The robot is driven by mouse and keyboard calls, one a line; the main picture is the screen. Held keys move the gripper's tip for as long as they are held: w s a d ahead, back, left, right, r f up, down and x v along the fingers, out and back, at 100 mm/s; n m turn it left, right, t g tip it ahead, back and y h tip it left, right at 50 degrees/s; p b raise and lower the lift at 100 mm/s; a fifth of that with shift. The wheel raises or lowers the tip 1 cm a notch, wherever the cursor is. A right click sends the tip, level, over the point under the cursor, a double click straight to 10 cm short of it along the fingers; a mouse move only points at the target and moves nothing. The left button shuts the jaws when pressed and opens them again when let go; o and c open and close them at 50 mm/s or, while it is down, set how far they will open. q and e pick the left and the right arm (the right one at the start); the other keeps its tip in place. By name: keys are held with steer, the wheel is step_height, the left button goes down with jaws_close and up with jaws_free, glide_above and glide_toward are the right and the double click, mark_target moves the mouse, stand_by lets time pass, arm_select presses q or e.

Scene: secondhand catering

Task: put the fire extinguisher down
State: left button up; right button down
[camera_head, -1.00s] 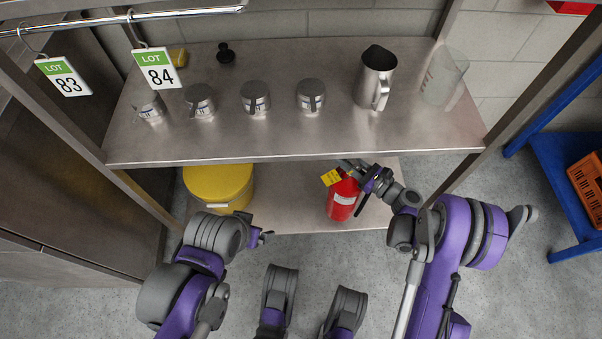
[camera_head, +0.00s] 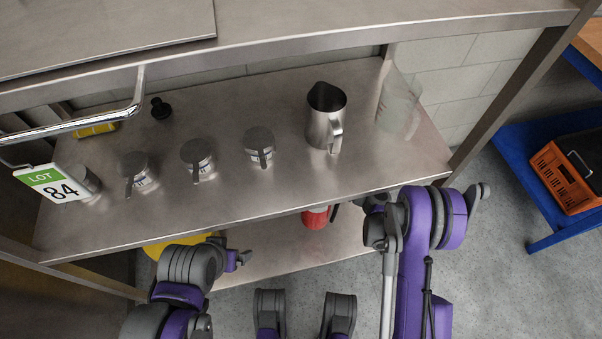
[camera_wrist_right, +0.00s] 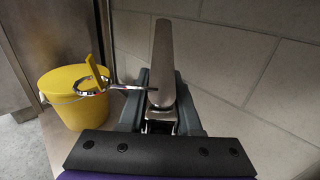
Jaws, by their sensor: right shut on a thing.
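The red fire extinguisher (camera_head: 316,218) shows partly in the head view, over the lower steel shelf (camera_head: 290,257), its top hidden by the upper shelf. I cannot tell whether its base touches the shelf. In the right wrist view its metal handle lever (camera_wrist_right: 163,62) stands between the fingers of my right gripper (camera_wrist_right: 160,116), which is shut on it. A ring pin with a yellow tag (camera_wrist_right: 95,72) hangs at its left. My left gripper (camera_head: 240,258) is in front of the shelf, left of the extinguisher, apart from it; its jaws are too small to read.
A yellow bucket (camera_wrist_right: 75,97) stands left of the extinguisher. Several metal cups, a steel jug (camera_head: 326,115) and a clear jug (camera_head: 398,100) stand on the upper shelf (camera_head: 240,200). A blue trolley (camera_head: 520,165) with an orange crate (camera_head: 563,180) stands right. The lower shelf's front middle is bare.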

steer(key=shift+f+b, duration=0.95)
steer(key=shift+f, duration=2.85)
steer(key=c, duration=1.1)
jaws_free()
steer(key=shift+f, duration=0.25)
steer(key=o, duration=0.5)
steer(key=shift+r, duration=0.1)
steer(key=shift+r, duration=0.15)
steer(key=p+v, duration=0.2)
steer(key=v, duration=1)
